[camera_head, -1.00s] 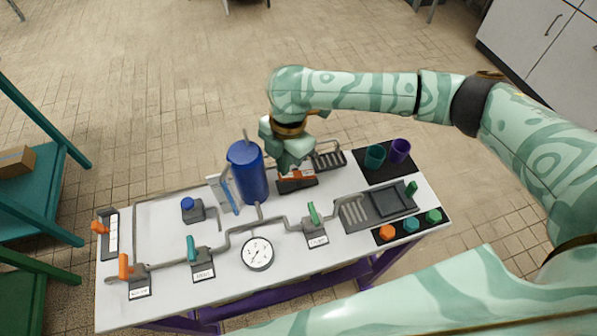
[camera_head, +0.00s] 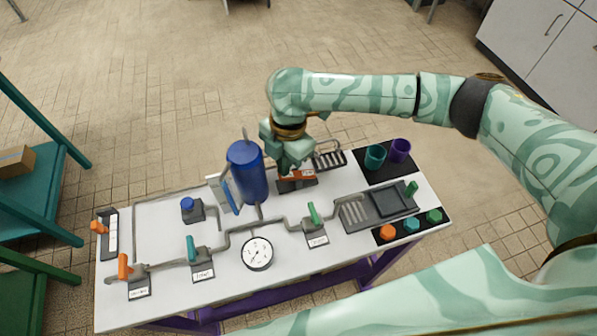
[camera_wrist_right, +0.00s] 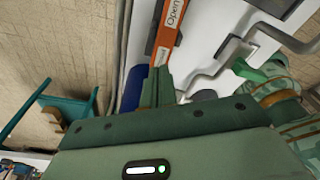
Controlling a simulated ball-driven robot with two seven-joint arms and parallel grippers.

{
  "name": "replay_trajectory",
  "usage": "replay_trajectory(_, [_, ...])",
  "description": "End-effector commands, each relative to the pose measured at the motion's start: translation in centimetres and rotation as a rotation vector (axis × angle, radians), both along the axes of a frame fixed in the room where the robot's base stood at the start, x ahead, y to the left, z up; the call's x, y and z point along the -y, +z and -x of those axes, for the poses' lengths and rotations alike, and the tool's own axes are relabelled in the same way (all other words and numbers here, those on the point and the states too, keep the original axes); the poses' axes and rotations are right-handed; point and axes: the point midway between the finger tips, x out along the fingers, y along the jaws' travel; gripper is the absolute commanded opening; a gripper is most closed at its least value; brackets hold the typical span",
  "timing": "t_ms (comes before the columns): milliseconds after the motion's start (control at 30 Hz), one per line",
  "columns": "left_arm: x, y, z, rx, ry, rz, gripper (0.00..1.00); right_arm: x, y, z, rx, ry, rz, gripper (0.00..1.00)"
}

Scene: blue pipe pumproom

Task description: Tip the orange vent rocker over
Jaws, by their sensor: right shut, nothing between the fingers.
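The orange vent rocker (camera_head: 297,176) sits on a dark base on the white bench, right of the blue tank. In the right wrist view the rocker (camera_wrist_right: 168,35) is an orange strip with a white label reading "Open". My right gripper (camera_head: 287,171) is over the rocker's left part and partly hides it. Its fingers (camera_wrist_right: 157,82) are shut, empty, with their tips at or very close to the orange strip's near end. I cannot tell whether they touch it. My left gripper is in neither view.
The blue tank (camera_head: 247,172) stands close left of my gripper. A grey rack (camera_head: 329,159) and teal and purple cups (camera_head: 375,156) are to the right. Pipes with a green lever (camera_head: 314,212) and a round gauge (camera_head: 257,253) lie in front.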

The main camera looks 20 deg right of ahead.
Motion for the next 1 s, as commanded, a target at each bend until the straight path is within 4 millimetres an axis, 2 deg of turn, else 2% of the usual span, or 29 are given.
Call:
replay_trajectory(700, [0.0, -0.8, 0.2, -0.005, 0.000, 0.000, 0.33, 0.0, -2.7, 0.0, -0.002, 0.000, 0.001, 0.00])
replay_trajectory(1000, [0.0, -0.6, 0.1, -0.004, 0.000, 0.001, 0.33, 0.1, -2.6, 0.0, 0.000, 0.000, 0.001, 0.00])
